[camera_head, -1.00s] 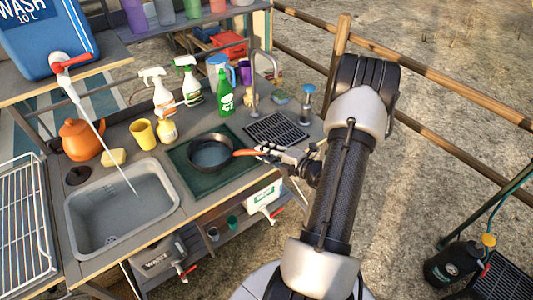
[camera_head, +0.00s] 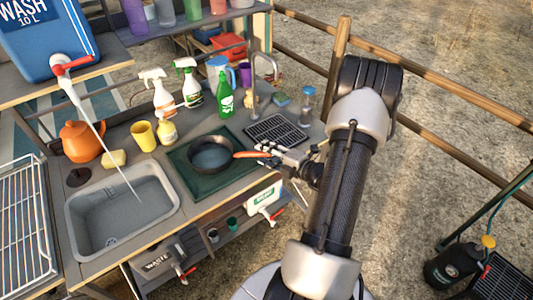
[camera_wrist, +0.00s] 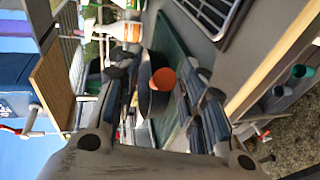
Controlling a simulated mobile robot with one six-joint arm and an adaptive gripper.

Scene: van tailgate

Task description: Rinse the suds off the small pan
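The small pan (camera_head: 211,154) is dark, with an orange handle (camera_head: 250,154) pointing right. It sits upright on a dark green mat (camera_head: 197,185) right of the sink. Its inside looks dark blue-grey; I cannot make out suds. My gripper (camera_head: 269,154) is at the handle's end. In the wrist view the orange handle end (camera_wrist: 164,78) shows between my two fingers, with visible gaps on both sides. The grey sink (camera_head: 85,222) is at the left. A thin pale stream (camera_head: 105,150) runs into it from the red-handled tap (camera_head: 72,64) of the blue water container (camera_head: 45,40).
Behind the pan stand a yellow cup (camera_head: 143,136), spray bottles and a green bottle (camera_head: 225,92). A sponge (camera_head: 113,158) and an orange kettle (camera_head: 80,141) are behind the sink. A black drying rack (camera_head: 273,131) lies right of the pan. A wire rack (camera_head: 25,225) is left of the sink.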

